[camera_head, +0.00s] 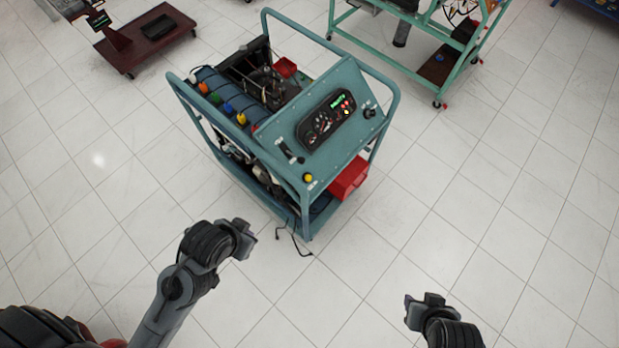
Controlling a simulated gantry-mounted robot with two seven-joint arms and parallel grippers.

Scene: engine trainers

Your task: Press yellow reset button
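The yellow button (308,177) sits near the lower left corner of the sloped teal control panel (345,150) on the engine trainer (300,210). Nothing covers it. My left gripper (246,240) is over the floor, below and to the left of the button in the picture, and apart from the trainer. My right gripper (422,302) is low at the right, over bare floor, well away from the button. Neither gripper shows anything held. Their finger gaps are too small to make out.
The panel carries a dark gauge cluster (326,119), a lever (290,152) and a dark knob (369,112). Teal rails frame the trainer. A red bin (349,178) juts from its right side. Black cables (294,238) lie on the floor. White tiles around are clear.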

